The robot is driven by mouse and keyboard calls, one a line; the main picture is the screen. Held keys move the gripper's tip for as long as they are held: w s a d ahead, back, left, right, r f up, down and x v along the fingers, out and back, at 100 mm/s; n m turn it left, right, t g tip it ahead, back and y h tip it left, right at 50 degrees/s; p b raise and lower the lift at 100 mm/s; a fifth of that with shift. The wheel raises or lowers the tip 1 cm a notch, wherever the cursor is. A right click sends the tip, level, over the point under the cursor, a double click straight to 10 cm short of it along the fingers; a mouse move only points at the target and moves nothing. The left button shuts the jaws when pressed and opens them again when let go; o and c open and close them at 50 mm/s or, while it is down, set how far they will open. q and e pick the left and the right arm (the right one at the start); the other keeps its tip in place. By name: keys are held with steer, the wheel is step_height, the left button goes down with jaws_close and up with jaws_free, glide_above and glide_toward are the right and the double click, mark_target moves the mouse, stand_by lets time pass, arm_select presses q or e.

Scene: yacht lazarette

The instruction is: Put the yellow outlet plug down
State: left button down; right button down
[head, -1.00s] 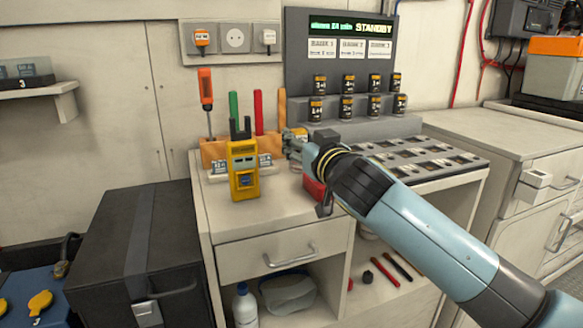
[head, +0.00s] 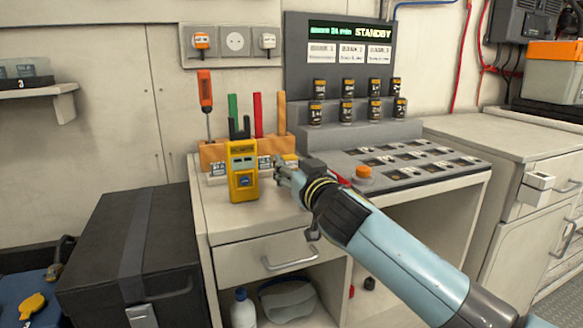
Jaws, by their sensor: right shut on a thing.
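My right gripper (head: 282,170) is low over the worktop (head: 262,212), just right of the yellow multimeter-like tester (head: 243,172). It is shut on a small yellow piece, the yellow outlet plug (head: 289,158), which shows only in part behind the fingers. I cannot tell whether the plug touches the worktop. On the wall, the outlet strip (head: 236,56) has an orange-faced plug (head: 201,41) at left, a bare socket (head: 235,40) in the middle and a pale plug (head: 268,41) at right. My left gripper is out of view.
A wooden rack (head: 215,154) with upright tools stands behind the tester. To the right are a grey slotted panel (head: 400,164) with an orange button (head: 362,172) and several dark canisters (head: 347,88) on a step. The worktop's front strip is clear.

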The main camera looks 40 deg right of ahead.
steer(key=shift+f, duration=0.25)
steer(key=c, duration=1.4)
jaws_free()
steer(key=shift+f+b, duration=0.1)
steer(key=shift+b, duration=0.25)
steer(key=o, duration=0.5)
steer(key=shift+r+p, duration=0.6)
steer(key=shift+p, duration=0.05)
steer(key=shift+s+a+r, duration=0.1)
steer(key=shift+s, duration=0.2)
steer(key=b+v, duration=0.1)
steer(key=v, duration=1)
steer(key=shift+s, duration=0.25)
steer(key=shift+a, duration=0.1)
